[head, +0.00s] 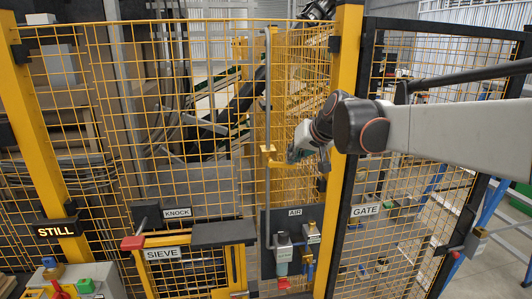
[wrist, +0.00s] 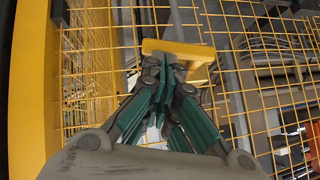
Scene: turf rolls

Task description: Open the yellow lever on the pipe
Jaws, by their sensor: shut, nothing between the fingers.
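The yellow lever (head: 277,163) is on the upright grey pipe (head: 268,90) in front of the yellow mesh fence, in the middle of the head view. In the wrist view the yellow lever (wrist: 180,47) lies across the top, just beyond the fingertips. My gripper (head: 293,153) is close to the lever's right side; it also shows in the wrist view (wrist: 172,68), with its green-padded fingers together and nothing held. I cannot tell whether the fingertips touch the lever. They hide part of its lower edge.
The yellow mesh fence (head: 215,100) stands right behind the pipe. A yellow post (head: 345,60) is close to my arm at the right. Below are the AIR panel (head: 270,255), the SIEVE box (head: 180,270) with a red-ended handle, and the GATE sign (head: 366,210).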

